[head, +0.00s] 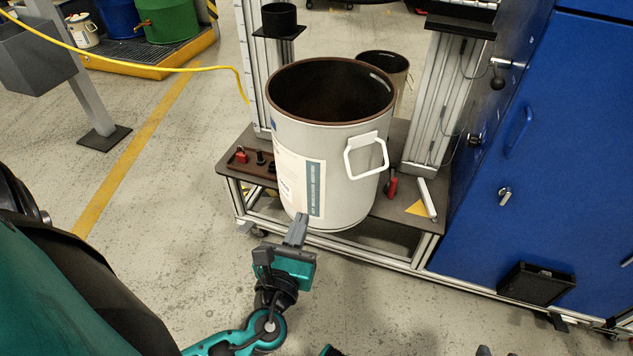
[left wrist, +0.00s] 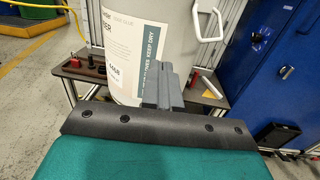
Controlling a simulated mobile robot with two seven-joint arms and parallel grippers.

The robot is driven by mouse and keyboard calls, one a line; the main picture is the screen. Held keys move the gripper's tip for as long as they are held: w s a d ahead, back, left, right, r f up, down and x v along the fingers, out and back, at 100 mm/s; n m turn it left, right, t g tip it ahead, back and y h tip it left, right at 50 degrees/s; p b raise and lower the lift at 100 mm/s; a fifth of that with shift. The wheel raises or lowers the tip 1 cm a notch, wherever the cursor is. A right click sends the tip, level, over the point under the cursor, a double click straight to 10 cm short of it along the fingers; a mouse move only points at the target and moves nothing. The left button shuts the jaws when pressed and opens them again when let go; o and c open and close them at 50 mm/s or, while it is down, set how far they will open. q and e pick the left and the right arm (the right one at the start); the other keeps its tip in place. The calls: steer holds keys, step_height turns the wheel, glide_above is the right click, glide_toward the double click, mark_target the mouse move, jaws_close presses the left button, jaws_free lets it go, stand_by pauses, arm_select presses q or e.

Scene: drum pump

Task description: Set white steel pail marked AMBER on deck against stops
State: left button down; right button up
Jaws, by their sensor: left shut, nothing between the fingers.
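A large open white steel pail (head: 345,205) with a brown rim and a white side handle is at the deck (head: 405,205). Its bottom shows past the deck's front edge; I cannot tell whether it rests there or overhangs. It also shows in the left wrist view (left wrist: 172,30), with a label ending in "ER"; the rest of the word is cut off. My left gripper (head: 299,222) is shut and empty, its fingers pointing at the lower front of the pail; contact is unclear. I cannot make out the stops. My right gripper is not clearly in view.
A second, smaller pail (head: 393,63) stands behind. Small red items (head: 240,155) and a white bar (head: 427,198) lie on the deck. A blue cabinet (head: 560,150) closes off the right.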

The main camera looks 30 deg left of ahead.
mark_target(320, 168)
arm_select(q)
steer(key=b+x, duration=0.1)
steer(key=x, duration=1.2)
